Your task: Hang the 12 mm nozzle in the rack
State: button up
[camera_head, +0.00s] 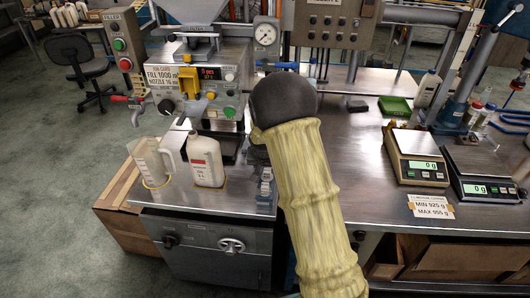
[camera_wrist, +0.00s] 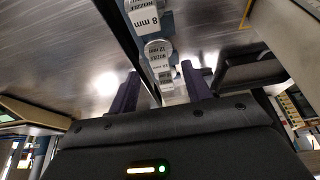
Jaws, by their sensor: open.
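In the wrist view, the nozzle labelled 12 mm (camera_wrist: 159,50) is in a row with the 8 mm nozzle (camera_wrist: 145,18) and further nozzles (camera_wrist: 167,84) whose labels are too small to read surely. The row follows a blue-grey rack (camera_wrist: 138,5). I see nothing clearly held, and cannot tell whether the fingers touch a nozzle. In the head view my sleeved arm hides the gripper; part of the grey rack (camera_head: 266,186) shows beside it.
The filling machine (camera_head: 200,85) stands behind the rack, with a white bottle (camera_head: 206,165) and a clear jug (camera_head: 152,165) on the steel bench left of it. The bench centre-right is mostly clear.

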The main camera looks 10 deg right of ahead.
jog(key=v, duration=1.3)
jog(key=shift+r+b, duration=0.25)
jog(key=shift+b, duration=0.2)
jog(key=shift+s, duration=0.15)
jog(key=s+d+n+g+y+p, duration=0.1)
jog(key=s+d+n+p, duration=0.1)
jog(key=s, duration=2)
jog(key=shift+s+r+n+g+p, duration=0.3)
jog(key=shift+s+n+p, duration=0.1)
jog(key=shift+n+p, duration=0.55)
jog(key=shift+d, duration=0.1)
